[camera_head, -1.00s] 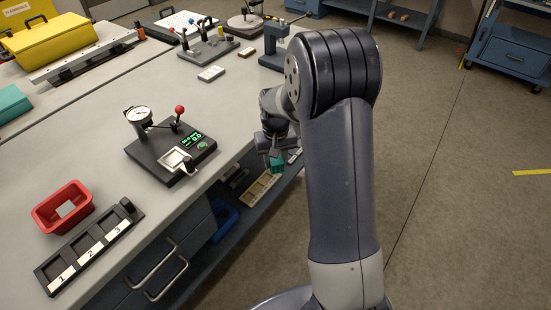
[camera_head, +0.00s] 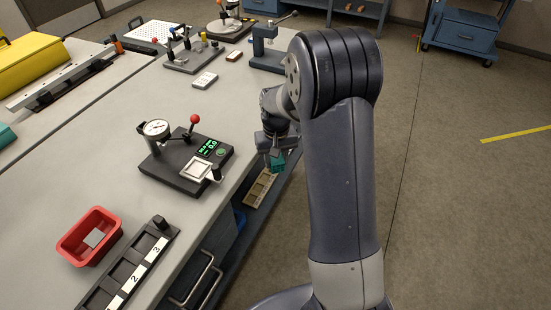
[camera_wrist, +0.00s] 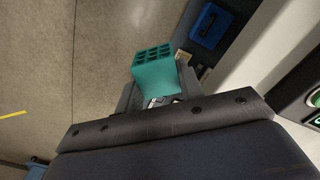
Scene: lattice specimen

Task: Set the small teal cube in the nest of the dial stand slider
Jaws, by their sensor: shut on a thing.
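The small teal cube (camera_head: 278,161) is held by my gripper (camera_head: 274,152), to the right of the bench edge and over the floor. In the wrist view the teal cube (camera_wrist: 153,70) shows a lattice of dark holes on one face. My gripper is shut on it, and its fingers are partly hidden. The dial stand (camera_head: 172,160) is a dark base on the bench with a round dial gauge, a red-knobbed lever and a green display. Its slider (camera_head: 197,170) with a pale square nest is at the front right of the base. The nest looks empty.
A red bin (camera_head: 89,237) holding a grey piece and a dark numbered rack (camera_head: 135,260) are at the near end of the bench. A blue-grey press (camera_head: 268,45) and other fixtures stand farther back. The floor (camera_head: 440,200) at right is clear.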

